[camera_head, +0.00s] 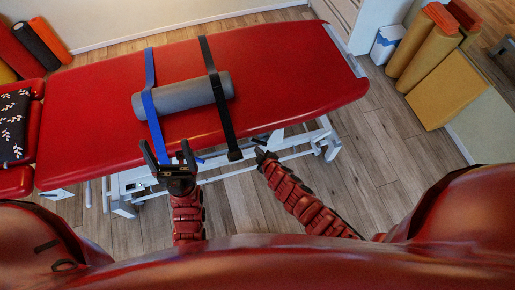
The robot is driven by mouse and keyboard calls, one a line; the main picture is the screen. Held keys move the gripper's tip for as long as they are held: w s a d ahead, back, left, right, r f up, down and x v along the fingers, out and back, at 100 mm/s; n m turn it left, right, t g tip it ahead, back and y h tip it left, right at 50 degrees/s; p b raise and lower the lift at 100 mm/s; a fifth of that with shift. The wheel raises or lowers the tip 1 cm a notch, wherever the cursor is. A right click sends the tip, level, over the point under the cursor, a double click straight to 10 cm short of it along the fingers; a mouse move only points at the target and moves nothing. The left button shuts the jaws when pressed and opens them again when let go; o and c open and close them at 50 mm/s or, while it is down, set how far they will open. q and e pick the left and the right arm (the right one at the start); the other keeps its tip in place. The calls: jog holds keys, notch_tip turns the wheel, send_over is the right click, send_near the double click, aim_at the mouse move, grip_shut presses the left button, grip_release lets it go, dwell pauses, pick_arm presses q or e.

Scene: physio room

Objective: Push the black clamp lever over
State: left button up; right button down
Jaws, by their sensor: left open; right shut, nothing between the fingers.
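A black strap (216,88) runs across the red treatment table and hangs over its near edge. A small black piece (234,154) sits at its lower end and may be the clamp lever; it is too small to tell. My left gripper (166,152) is open at the table's near edge, by the lower end of the blue strap (151,95), and hides part of that edge. My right gripper (262,155) is shut and empty, just right of the black piece and apart from the table top.
The red treatment table (290,70) carries a grey roll (183,97) under both straps. Its white frame (125,190) stands below the near edge. Yellow foam blocks (445,90) and rolls stand at the right. A patterned black cloth (14,125) lies at the left.

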jog(key=d+b+v, duration=0.1)
jog(key=v, duration=0.6)
jog(key=shift+d+b, duration=0.3)
jog(key=shift+d, duration=0.05)
jog(key=shift+r, duration=0.25)
